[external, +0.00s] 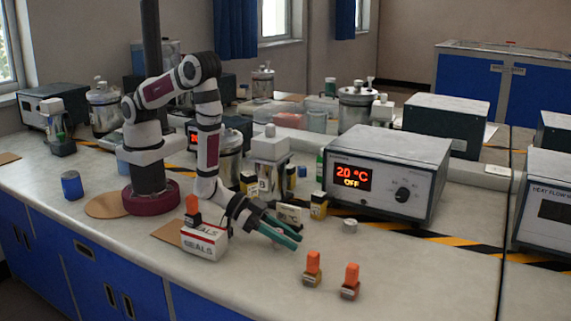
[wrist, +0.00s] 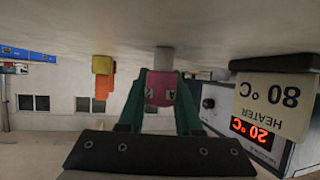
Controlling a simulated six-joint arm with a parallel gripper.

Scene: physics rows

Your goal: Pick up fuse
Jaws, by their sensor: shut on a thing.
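My gripper (external: 296,243) reaches low over the front of the bench, its teal fingers pointing right and slightly down. In the wrist view, which is upside down, the gripper (wrist: 160,92) has its fingers on both sides of a small pink object (wrist: 160,88) with dark-and-light marks. The fingers are shut on it. I cannot tell for certain whether this pink object is the fuse. In the external view it cannot be made out between the fingers. A small grey cylinder (external: 350,226) stands on the bench beyond the fingertips; it also shows in the wrist view (wrist: 164,58).
Two orange-topped blocks (external: 312,268) (external: 350,281) stand at the front right. A SEALS box (external: 205,243) lies left of the gripper. The display unit (external: 388,172), a HEATER sign (wrist: 275,105) and small yellow-black blocks are close by. The bench front between is mostly clear.

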